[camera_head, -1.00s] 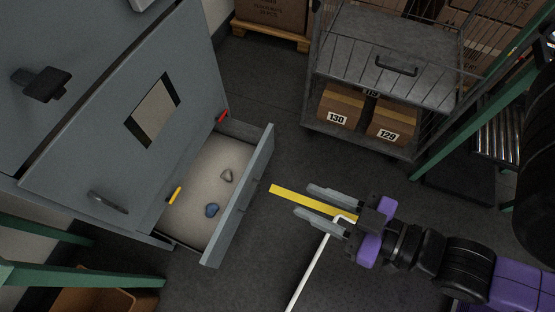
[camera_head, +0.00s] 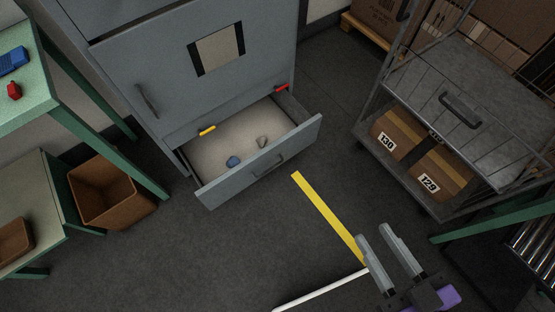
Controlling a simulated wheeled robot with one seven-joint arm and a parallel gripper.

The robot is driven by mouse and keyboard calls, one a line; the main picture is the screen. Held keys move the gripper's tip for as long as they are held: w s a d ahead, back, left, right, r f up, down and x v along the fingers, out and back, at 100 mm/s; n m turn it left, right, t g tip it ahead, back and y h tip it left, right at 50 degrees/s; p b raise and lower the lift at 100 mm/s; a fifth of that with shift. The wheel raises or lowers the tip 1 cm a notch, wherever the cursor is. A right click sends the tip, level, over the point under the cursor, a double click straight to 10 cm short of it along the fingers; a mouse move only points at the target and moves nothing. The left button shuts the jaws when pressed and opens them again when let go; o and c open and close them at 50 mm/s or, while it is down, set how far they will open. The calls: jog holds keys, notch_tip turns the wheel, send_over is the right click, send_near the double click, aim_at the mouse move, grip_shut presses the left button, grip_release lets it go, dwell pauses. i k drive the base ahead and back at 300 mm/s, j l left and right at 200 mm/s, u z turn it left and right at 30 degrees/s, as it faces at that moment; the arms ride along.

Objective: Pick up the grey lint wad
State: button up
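A small grey wad (camera_head: 262,142) lies in the open bottom drawer (camera_head: 262,167) of the grey cabinet, on its pale floor, right of centre near the front wall. A blue wad (camera_head: 233,161) lies to its left in the same drawer. My gripper (camera_head: 375,232) is at the lower right, over the dark floor, well apart from the drawer. Its two grey fingers are spread with nothing between them.
A wire cart (camera_head: 470,90) with boxes stands right. A green-framed bench (camera_head: 50,105) and brown bin (camera_head: 105,190) stand left.

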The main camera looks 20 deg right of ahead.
aim_at(262, 141)
jog(key=i+u, duration=0.2)
jog(key=i, duration=0.6)
jog(key=i+l+u, duration=0.1)
jog(key=i+u, duration=0.15)
jog(key=i, duration=0.5)
